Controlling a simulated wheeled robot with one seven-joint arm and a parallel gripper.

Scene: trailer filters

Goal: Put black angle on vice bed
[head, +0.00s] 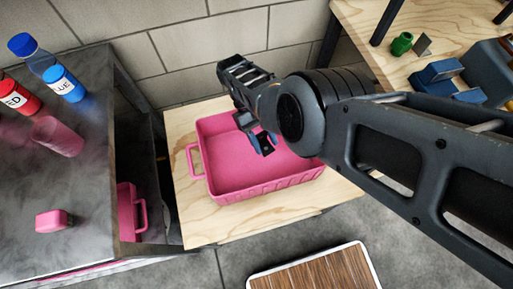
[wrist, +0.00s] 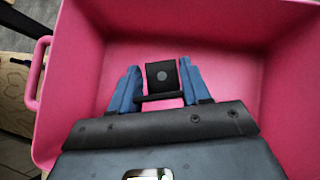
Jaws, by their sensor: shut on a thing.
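My gripper (head: 263,142) is inside the outline of the pink tray (head: 215,168), over its floor. Its blue fingers are shut on the black angle (wrist: 162,76), a small black piece with a round mark on its face. The black angle also shows as a small dark piece in the head view (head: 266,151). In the wrist view my gripper (wrist: 160,85) has one blue finger on each side of it. A blue vice-like fixture (head: 437,74) stands on the wooden table at the right, partly hidden by my arm; its bed is not clearly visible.
A green piece (head: 402,43) and a grey angled piece (head: 423,45) lie near the blue fixture. A dark machine (head: 490,62) stands at the right edge.

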